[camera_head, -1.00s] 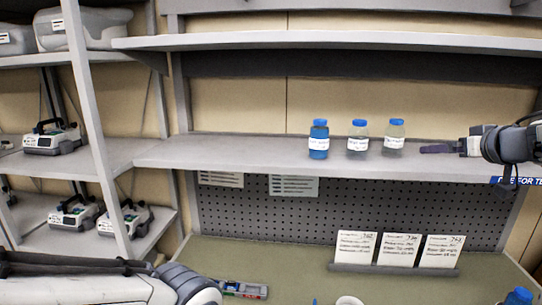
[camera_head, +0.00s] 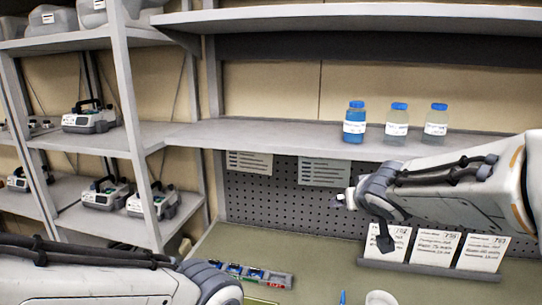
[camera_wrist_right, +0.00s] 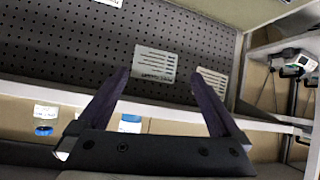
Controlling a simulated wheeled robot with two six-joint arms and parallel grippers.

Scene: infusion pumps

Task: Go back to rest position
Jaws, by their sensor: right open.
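My right arm comes in from the right in the head view, and its gripper (camera_head: 342,200) hangs in front of the pegboard, below the shelf with the bottles. In the right wrist view the gripper (camera_wrist_right: 160,78) has its two dark fingers spread apart with nothing between them. My left arm (camera_head: 110,285) lies low along the bottom left of the head view; its gripper is not visible. Three blue-capped bottles stand upright on the shelf: one with blue liquid (camera_head: 354,124) and two clear ones (camera_head: 397,121) (camera_head: 436,121). My right gripper is apart from them.
Below is a green worktop (camera_head: 225,240) with a small tray of coloured items (camera_head: 255,275) and a white cup (camera_head: 381,298). Three written cards (camera_head: 433,247) stand behind my right arm, partly hidden. Infusion pumps (camera_head: 90,118) sit on the left rack. Grey shelf edges border the space.

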